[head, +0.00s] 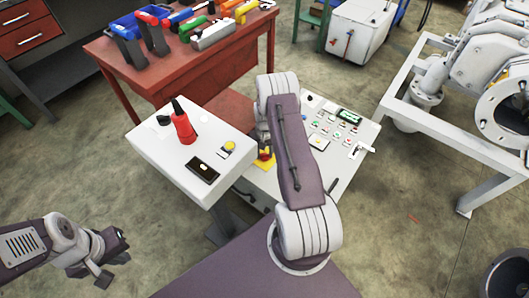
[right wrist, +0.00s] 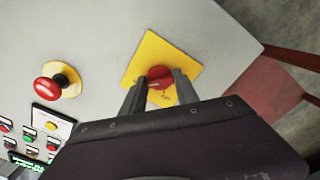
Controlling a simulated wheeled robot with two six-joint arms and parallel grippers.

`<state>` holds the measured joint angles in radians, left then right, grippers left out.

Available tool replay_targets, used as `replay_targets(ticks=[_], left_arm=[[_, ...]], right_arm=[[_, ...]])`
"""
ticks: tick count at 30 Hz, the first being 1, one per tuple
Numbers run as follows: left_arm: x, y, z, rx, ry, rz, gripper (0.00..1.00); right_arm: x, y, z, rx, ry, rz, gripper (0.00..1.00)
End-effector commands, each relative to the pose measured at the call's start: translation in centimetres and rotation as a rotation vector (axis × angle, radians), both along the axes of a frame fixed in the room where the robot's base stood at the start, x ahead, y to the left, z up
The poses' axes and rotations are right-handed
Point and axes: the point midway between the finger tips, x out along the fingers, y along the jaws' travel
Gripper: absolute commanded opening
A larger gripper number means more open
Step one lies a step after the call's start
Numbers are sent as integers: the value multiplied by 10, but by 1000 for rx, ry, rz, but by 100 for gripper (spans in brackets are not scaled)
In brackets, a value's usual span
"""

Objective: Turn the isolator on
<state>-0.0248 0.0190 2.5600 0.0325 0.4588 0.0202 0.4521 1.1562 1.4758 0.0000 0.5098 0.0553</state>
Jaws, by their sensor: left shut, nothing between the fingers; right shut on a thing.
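The isolator (right wrist: 160,77) is a red rotary knob on a square yellow plate (right wrist: 148,60), fixed to a light grey panel. In the right wrist view, my right gripper (right wrist: 160,84) has its two fingers closed on either side of the red knob. A small pale mark shows on the knob's face. In the head view, the yellow plate (head: 265,163) shows beside my right arm, which hides much of the knob and my right gripper. My left gripper (head: 114,262) is shut and empty at the lower left, over the floor and away from the panel.
A red mushroom button (right wrist: 50,88) and several small buttons sit on the same panel. A white box (head: 150,150) with a red and black tool (head: 183,128) stands left of the control panel (head: 357,172). A red workbench (head: 190,75) holds several tools behind.

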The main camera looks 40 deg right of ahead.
Motion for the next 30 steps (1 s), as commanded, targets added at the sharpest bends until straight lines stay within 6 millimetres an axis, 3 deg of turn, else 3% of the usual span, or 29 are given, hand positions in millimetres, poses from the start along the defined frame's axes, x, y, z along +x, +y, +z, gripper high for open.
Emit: replay_targets(ticks=[14,15,17,26,30], left_arm=[[0,0,0,0,0,0,0],[0,0,0,0,0,0,0],[0,0,0,0,0,0,0],[0,0,1,0,0,0,0],[0,0,11,0,0,0,0]], right_arm=[[0,0,0,0,0,-14,0],[0,0,0,0,0,-14,45],[0,0,0,0,0,-14,58],[0,0,2,0,-1,-12,58],[1,0,25,-1,-3,-12,58]])
